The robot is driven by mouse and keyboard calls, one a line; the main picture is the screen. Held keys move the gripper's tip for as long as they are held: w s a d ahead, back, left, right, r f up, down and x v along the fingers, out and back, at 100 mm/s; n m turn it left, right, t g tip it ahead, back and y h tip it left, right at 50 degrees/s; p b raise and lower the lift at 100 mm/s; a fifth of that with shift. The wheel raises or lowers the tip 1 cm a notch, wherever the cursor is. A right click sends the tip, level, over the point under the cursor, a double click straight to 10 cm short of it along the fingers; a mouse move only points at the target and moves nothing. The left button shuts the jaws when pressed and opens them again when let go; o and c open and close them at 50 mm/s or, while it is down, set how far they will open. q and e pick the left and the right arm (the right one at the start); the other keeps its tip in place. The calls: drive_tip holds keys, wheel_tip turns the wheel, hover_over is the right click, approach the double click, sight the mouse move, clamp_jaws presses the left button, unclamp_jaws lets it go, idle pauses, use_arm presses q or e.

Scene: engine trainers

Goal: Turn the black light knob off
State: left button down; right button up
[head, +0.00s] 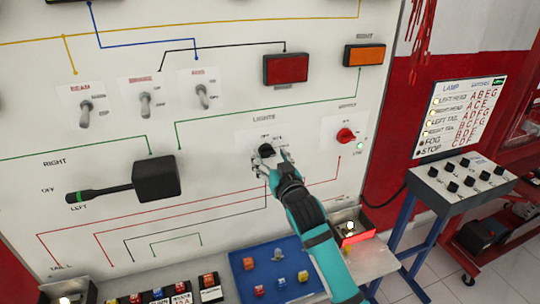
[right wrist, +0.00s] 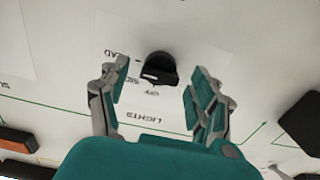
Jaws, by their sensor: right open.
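The black light knob (head: 266,150) sits on the white panel under the LIGHTS label. My right gripper (head: 267,168) is at the panel, with its fingers around the knob in the head view. In the right wrist view the knob (right wrist: 158,66) lies between the two spread fingers of the gripper (right wrist: 157,84), with a gap on each side. The gripper is open and touches nothing that I can see. The knob's white mark is on its lower side in that view, near the upside-down SIDE and OFF labels; its exact setting is unclear. My left gripper is not in view.
A red knob (head: 345,135) is close by at the right. Toggle switches (head: 145,105) stand upper left, and a black lever (head: 100,194) is at left. A blue tray (head: 240,277) is below. A control box (head: 462,185) stands at right.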

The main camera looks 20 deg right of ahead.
drive_tip(key=shift+w, duration=0.25)
drive_tip(key=c, duration=1.2)
drive_tip(key=shift+o, duration=0.2)
